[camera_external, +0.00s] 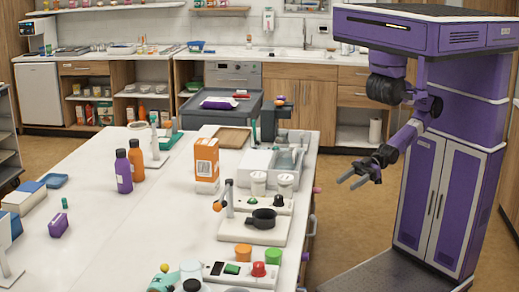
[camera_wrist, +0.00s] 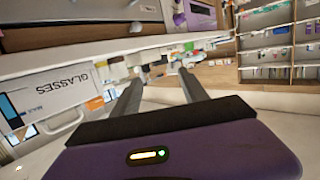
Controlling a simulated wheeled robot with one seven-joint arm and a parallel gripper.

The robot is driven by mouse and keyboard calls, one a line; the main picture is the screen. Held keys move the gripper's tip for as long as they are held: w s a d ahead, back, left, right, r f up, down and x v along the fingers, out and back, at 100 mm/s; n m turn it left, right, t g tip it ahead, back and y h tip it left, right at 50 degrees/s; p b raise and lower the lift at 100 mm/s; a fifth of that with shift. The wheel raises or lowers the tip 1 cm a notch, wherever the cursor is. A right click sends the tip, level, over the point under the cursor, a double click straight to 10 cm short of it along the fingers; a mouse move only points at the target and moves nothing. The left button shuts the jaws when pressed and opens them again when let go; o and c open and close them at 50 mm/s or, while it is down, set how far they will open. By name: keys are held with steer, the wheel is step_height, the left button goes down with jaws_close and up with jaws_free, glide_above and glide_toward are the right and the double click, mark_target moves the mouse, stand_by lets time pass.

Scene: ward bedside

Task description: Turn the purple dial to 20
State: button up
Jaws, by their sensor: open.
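My gripper (camera_external: 354,180) is open and empty in the external view. It is held out to the left in the air, right of the white table and apart from it. In the wrist view my two fingers (camera_wrist: 160,82) stand apart with nothing between them. I cannot make out a purple dial for certain in either view. A small pinkish knob (camera_external: 317,190) sits at the table's right edge, left of my gripper. A control panel (camera_external: 213,277) at the table's near end carries a red knob (camera_external: 258,269) and a green part (camera_external: 232,269); no scale is readable.
In the wrist view a box marked GLASSES (camera_wrist: 55,95) appears upside down. The floor beneath my gripper looks clear.

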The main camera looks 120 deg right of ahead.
mark_target(304, 257)
steer(key=w+a+f+n+g+b, duration=0.1)
steer(key=w+a+f+n+b, duration=0.2)
steer(key=w+a+f+n, duration=0.9)
steer(key=w+a+f+n+g+b, duration=0.1)
steer(key=w+a+f+n+b, duration=0.3)
steer(key=w+a+f+n, duration=0.85)
steer(key=d+r+m+g+h, duration=0.1)
steer(key=d+r+h, duration=0.5)
steer(key=r+h, duration=0.6)
steer(key=w+d+f+h, duration=0.2)
steer(key=w+d, duration=0.2)
steer(key=d, duration=0.1)
steer(key=shift+w+d, duration=0.15)
steer(key=shift+w, duration=0.25)
steer(key=shift+c, duration=0.4)
